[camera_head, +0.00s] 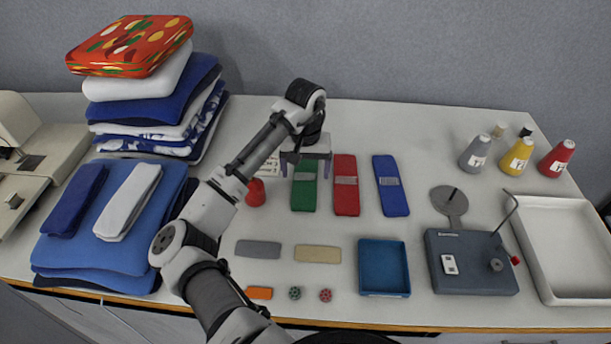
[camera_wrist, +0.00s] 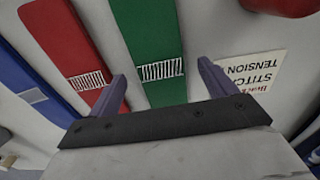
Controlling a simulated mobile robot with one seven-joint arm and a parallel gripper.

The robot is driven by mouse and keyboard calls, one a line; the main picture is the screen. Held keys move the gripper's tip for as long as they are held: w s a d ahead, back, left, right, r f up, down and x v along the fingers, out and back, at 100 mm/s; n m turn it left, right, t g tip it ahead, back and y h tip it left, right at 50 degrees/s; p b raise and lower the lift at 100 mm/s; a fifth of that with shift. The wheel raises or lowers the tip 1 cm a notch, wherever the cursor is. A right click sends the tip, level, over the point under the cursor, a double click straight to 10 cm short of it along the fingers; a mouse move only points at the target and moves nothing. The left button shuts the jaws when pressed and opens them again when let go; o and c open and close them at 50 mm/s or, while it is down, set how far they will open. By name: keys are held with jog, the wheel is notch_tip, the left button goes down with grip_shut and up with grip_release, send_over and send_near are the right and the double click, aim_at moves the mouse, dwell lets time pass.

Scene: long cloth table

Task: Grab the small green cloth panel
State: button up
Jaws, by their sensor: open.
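The small green cloth panel (camera_head: 304,191) lies flat on the table, left of the red and blue panels. A band of white stitching crosses it, and its far end is hidden by my gripper in the head view. My gripper (camera_head: 304,166) is open, with its two fingers apart over the panel's far part. Nothing is held. I cannot tell the height of the fingertips above the panel.
The red panel (camera_head: 345,198) lies close to the right, with the blue panel (camera_head: 391,190) beyond. A blue tray (camera_head: 384,268) and a grey device (camera_head: 470,270) sit nearer the front right.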

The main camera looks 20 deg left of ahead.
jog(key=shift+f, duration=0.7)
jog(key=c, duration=1.1)
jog(key=shift+r, duration=0.1)
